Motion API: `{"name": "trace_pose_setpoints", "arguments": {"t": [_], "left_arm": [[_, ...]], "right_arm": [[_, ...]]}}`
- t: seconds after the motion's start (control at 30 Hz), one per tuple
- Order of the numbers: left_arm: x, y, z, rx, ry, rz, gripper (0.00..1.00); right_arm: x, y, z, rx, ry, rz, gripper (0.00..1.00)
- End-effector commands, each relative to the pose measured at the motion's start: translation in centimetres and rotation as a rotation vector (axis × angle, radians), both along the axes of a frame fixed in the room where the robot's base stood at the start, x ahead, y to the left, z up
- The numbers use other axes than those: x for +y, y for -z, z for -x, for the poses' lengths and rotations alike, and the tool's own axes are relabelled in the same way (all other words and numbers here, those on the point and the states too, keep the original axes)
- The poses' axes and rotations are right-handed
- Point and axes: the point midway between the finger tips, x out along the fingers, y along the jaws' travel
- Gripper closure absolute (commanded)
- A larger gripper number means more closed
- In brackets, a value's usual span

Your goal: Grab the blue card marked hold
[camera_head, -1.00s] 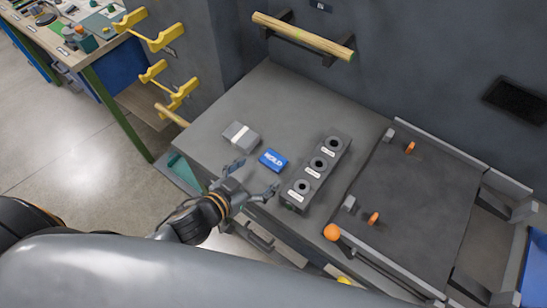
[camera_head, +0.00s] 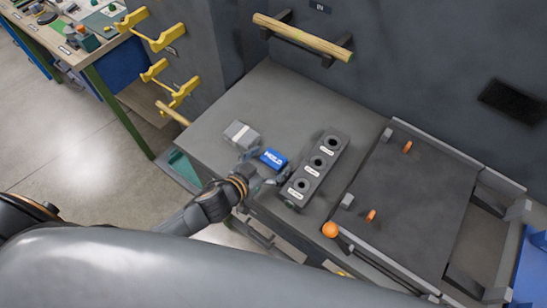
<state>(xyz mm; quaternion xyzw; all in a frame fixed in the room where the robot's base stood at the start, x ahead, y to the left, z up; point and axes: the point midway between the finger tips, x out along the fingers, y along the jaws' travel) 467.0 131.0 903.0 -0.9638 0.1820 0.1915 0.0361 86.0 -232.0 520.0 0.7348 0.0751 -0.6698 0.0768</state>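The blue card (camera_head: 273,158) with white lettering lies on the grey bench top (camera_head: 262,108), between a grey box and the dark block with holes. My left gripper (camera_head: 264,163) comes in from the lower left, low over the bench, at the near side of the card. Its fingers are spread, one near the card's left end and one by its right end. I see no clear grip on the card. The fingertips are small and partly hard to make out. My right gripper is not in view.
The dark block (camera_head: 310,178) with several labelled holes stands just right of the gripper. A grey box with a white band (camera_head: 242,134) lies left of the card. A dark mat (camera_head: 415,200) with orange-tipped stops is at the right. The bench behind the card is clear.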

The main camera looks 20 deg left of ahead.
Motion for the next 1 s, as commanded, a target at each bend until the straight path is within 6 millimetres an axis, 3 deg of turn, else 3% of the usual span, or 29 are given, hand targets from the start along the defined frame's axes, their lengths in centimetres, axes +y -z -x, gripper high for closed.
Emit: {"name": "trace_pose_setpoints", "arguments": {"t": [0.03, 0.2, 0.67, 0.87, 1.0], "left_arm": [[0.0, 0.0, 0.0, 0.000, 0.000, 0.000, 0.20], [0.0, 0.0, 0.0, 0.000, 0.000, 0.000, 0.54], [0.0, -0.6, 0.0, -0.002, 0.000, 0.000, 0.55], [0.0, -3.3, 0.0, -0.004, 0.003, 0.000, 0.55], [2.7, -6.0, 0.7, -0.004, 0.003, -0.007, 0.55]], "right_arm": [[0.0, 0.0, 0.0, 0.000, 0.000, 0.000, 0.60], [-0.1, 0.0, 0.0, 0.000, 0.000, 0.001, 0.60], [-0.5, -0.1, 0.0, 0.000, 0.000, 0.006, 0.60], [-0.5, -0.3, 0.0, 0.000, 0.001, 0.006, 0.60], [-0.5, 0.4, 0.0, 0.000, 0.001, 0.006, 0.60]]}}
